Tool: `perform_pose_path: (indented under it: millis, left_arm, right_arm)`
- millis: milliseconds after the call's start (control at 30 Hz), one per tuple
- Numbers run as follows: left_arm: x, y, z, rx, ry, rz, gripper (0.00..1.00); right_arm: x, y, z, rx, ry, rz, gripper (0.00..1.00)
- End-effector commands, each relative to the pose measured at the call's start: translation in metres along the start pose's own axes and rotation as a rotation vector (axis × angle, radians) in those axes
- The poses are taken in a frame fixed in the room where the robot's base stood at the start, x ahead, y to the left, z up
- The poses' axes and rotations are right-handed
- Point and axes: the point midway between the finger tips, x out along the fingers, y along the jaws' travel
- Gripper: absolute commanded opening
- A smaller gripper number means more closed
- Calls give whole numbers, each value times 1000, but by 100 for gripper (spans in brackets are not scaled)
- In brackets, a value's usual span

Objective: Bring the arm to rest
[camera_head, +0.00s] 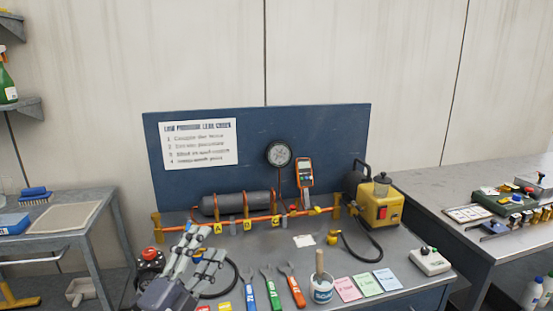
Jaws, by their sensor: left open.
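My left gripper (205,246) is grey and shows at the lower left of the middle bench in the head view. Its fingers are apart and nothing shows between them. It is in front of the left end of the orange copper pipe (262,219), near the yellow tag marked A. Whether it touches anything on the bench I cannot tell. My right gripper is not in this view.
Beside the gripper are a red-topped button box (150,259) and a black hose. Wrenches (272,288), a brush pot (321,289) and coloured cards (366,283) line the front. A yellow pump (380,204) stands right. A blue panel (270,150) rises behind.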

Motion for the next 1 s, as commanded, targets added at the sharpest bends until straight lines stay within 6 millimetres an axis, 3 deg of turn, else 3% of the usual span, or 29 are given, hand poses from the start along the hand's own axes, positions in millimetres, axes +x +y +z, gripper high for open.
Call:
perform_pose_path:
  millis: [133,300,400,500,700,867,1000]
  left_arm:
    - [-56,52,48,-330,-360,111,52]
    - [-154,127,74,-650,-766,306,52]
    - [-214,162,68,-791,-965,430,52]
    - [-265,186,54,-894,-1118,540,52]
    - [-342,210,18,-1029,-1336,723,52]
    - [-393,216,-14,-1108,-1474,856,52]
    - [-397,250,-4,-1102,-1489,873,52]
  right_arm:
    - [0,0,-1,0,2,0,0]
    - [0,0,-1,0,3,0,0]
    - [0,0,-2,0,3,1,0]
    - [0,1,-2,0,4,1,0]
    - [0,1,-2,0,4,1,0]
    - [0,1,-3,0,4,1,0]
    - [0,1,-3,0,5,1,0]
